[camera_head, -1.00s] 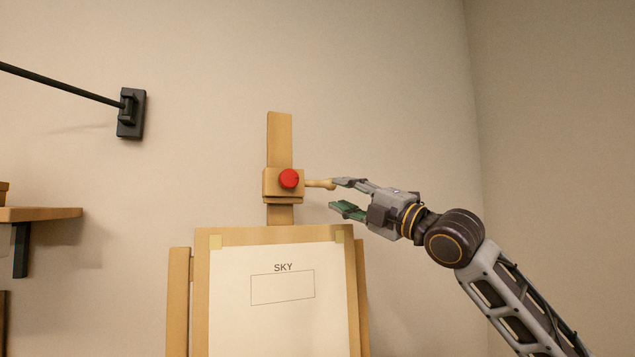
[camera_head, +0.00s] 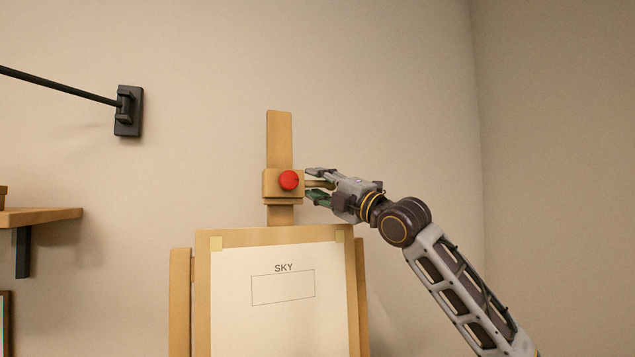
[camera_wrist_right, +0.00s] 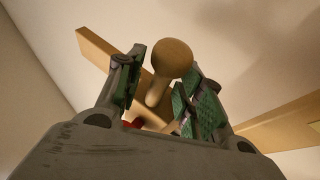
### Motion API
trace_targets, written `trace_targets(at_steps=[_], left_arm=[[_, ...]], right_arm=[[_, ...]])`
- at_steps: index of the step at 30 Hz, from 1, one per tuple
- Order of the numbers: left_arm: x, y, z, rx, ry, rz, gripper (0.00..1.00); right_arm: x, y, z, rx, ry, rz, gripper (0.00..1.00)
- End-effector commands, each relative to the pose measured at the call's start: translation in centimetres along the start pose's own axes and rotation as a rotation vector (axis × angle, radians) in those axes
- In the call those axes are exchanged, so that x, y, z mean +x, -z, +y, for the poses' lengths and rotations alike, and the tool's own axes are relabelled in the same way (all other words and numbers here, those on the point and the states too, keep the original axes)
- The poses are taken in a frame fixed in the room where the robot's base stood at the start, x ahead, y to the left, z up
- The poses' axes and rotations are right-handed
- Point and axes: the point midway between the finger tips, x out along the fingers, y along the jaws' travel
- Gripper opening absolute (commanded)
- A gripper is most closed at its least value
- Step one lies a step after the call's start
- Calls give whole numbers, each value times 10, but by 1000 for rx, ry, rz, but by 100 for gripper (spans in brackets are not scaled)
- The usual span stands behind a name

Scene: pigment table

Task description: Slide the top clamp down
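The top clamp (camera_head: 270,187) is a wooden block with a red knob (camera_head: 289,180), sitting on the easel's upright mast (camera_head: 279,140). A gap separates it from the board below. A wooden handle sticks out of its right side. In the right wrist view the handle's round end (camera_wrist_right: 172,58) lies between the two green-padded fingers. My right gripper (camera_head: 318,185) is open around the handle, one finger above and one below. The right wrist view (camera_wrist_right: 150,85) shows space beside the handle. My left gripper is not in view.
A board (camera_head: 202,300) with a white sheet (camera_head: 240,325) marked SKY stands below the clamp. A black wall bracket (camera_head: 128,112) with a rod is at upper left. A wooden shelf (camera_head: 45,216) is at the left edge. The wall right of the mast is clear above my arm.

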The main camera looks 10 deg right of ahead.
Motion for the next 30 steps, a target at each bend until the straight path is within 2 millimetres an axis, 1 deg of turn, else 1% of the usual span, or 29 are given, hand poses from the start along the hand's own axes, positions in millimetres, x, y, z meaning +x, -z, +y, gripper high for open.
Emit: trace_targets(at_steps=[3, 11, 12, 18, 21, 30], left_arm=[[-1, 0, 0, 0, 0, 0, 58], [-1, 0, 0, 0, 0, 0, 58], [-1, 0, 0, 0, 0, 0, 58], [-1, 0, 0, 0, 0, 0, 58], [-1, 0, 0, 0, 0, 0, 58], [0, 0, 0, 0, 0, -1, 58]], right_arm=[[3, 0, 0, 0, 1, 0, 37], [4, 0, -1, -1, 1, 0, 37], [4, 0, -1, -1, 1, 0, 36], [4, 0, -1, 0, 1, 0, 10], [4, 0, -1, 0, 1, 0, 0], [3, 0, -1, 0, 1, -1, 0]])
